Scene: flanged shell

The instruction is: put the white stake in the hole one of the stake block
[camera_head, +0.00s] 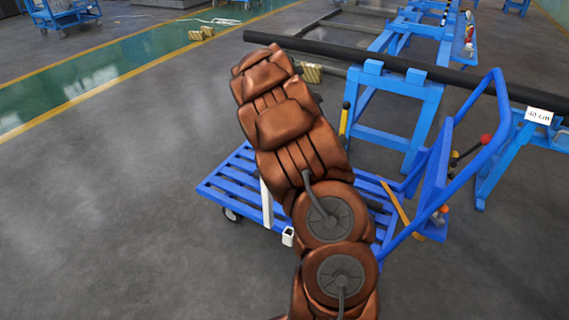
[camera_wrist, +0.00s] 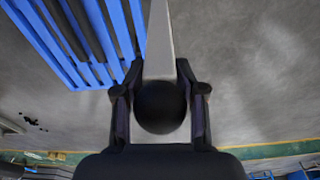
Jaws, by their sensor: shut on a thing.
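In the wrist view, my gripper (camera_wrist: 160,98) has a finger on each side of a pale stake (camera_wrist: 159,50), the white stake, and is shut on it. The stake runs away from me to the top edge, with a dark round shape in front of it between the fingers. In the head view, my brown arm hides the gripper. A narrow white upright piece (camera_head: 267,204) shows left of my arm; I cannot tell if it is the held stake. Near it, a small white square piece (camera_head: 288,237) has a dark opening, possibly part of the stake block.
A blue slatted cart (camera_head: 228,186) lies under my arm; its slats also show in the wrist view (camera_wrist: 50,40). Its blue handle (camera_head: 441,160) rises at right. A long black bar (camera_head: 400,65) rests on blue stands (camera_head: 399,88) behind.

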